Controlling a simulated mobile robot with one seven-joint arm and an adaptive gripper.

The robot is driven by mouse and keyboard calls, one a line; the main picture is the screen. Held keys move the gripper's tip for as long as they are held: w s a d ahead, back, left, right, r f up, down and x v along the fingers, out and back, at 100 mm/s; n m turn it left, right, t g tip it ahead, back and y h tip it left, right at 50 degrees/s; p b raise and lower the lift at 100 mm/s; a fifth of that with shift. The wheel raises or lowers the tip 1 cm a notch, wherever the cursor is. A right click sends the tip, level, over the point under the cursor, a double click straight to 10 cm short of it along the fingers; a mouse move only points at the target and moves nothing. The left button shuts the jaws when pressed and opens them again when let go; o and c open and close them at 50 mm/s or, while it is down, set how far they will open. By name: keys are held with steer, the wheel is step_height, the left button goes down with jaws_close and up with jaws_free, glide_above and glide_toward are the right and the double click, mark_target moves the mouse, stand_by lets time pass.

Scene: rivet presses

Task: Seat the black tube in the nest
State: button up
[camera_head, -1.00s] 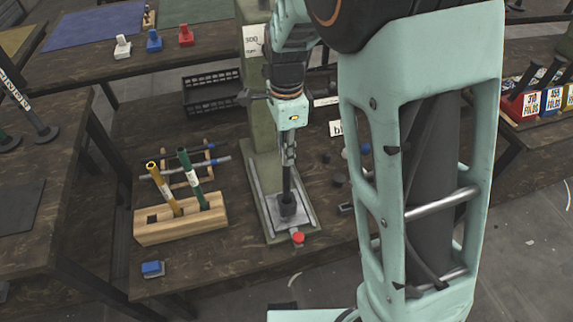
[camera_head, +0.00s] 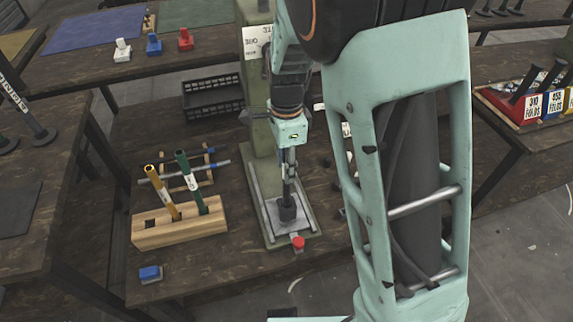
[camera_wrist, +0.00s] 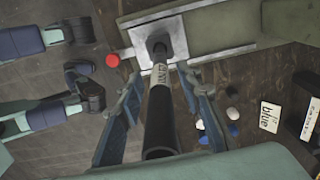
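The black tube (camera_wrist: 160,112) stands with its open top end towards my palm in the wrist view and carries a white label. Its lower end goes to the dark nest (camera_head: 287,214) on the press's grey plate; how deep it sits cannot be told. In the head view the tube (camera_head: 288,191) looks upright below my gripper. My gripper (camera_head: 290,178) is above the nest, with the tube between its fingers. In the wrist view my gripper (camera_wrist: 159,78) shows a gap on both sides of the tube, so its fingers look open.
A red button (camera_head: 298,243) sits at the plate's front. A wooden block (camera_head: 180,232) with a yellow tube (camera_head: 162,193) and a green tube (camera_head: 191,183) stands left. A blue block (camera_head: 150,274) lies in front of it. The green press column (camera_head: 262,120) rises behind.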

steer(key=shift+r, duration=0.1)
step_height(320, 180, up, 12)
steer(key=p, duration=0.3)
steer(key=shift+r, duration=0.1)
steer(key=shift+a, duration=0.1)
